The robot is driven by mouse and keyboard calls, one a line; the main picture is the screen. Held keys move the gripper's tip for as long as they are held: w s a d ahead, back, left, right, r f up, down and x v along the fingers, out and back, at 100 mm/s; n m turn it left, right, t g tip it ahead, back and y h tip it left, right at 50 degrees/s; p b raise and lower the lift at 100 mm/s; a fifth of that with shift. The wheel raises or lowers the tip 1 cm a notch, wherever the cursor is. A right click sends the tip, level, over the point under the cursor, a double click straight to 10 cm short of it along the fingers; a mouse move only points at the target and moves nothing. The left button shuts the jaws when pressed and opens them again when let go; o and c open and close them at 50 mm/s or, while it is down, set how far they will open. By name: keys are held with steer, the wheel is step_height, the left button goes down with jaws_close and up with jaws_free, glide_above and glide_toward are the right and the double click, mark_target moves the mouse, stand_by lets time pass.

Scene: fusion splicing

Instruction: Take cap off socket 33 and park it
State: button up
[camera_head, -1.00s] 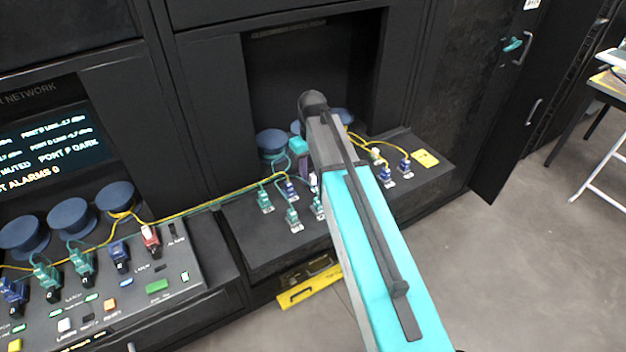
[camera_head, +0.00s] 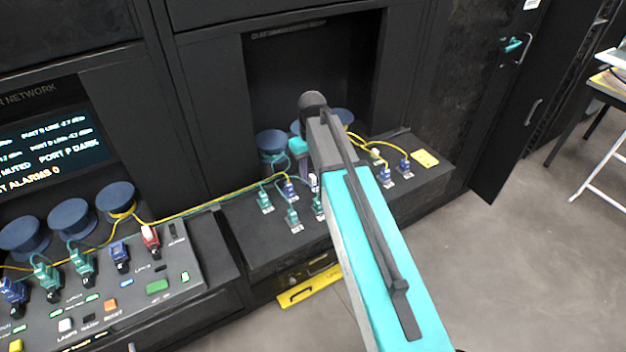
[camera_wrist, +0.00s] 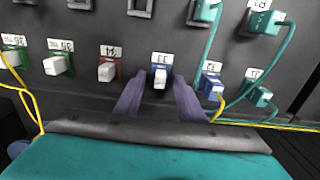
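In the wrist view, a blue socket with a white cap (camera_wrist: 160,80) sits at the middle of the dark panel. The small label above it is upside down and seems to read 33. My gripper (camera_wrist: 160,92) has two purple fingers, one on each side of this cap, with a gap between each finger and the cap. It is open and holds nothing. How far the fingertips are from the panel is hard to tell. In the head view my arm hides most of the gripper and the capped socket.
A red socket with a white cap (camera_wrist: 108,71) is left of the fingers. A blue socket with a yellow cable (camera_wrist: 211,84) is close on the right. Teal connectors (camera_wrist: 264,22) with cables are at the upper right. A yellow card (camera_head: 425,158) lies on the shelf's right end.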

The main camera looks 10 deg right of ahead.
mark_target(313, 176)
stand_by(0.4)
jaws_close()
steer(key=shift+r+p, duration=1.9)
steer(key=shift+r, duration=1.1)
steer(key=shift+s+d+f+b, duration=0.35)
steer(key=shift+d+f+b, duration=0.25)
steer(key=shift+b, duration=0.55)
steer(key=shift+n, duration=0.8)
steer(key=s+d+b, duration=0.1)
steer(key=b, duration=0.1)
steer(key=s+d+f+b, duration=0.1)
steer(key=d+b, duration=0.1)
steer(key=s+d+f+b, duration=0.1)
steer(key=d+b, duration=0.1)
steer(key=shift+b, duration=0.4)
steer(key=shift+s+d+f+b, duration=0.15)
steer(key=shift+s+d+b, duration=0.1)
steer(key=shift+d+b, duration=0.25)
steer(key=shift+s+n, duration=0.1)
steer(key=shift+n, duration=0.2)
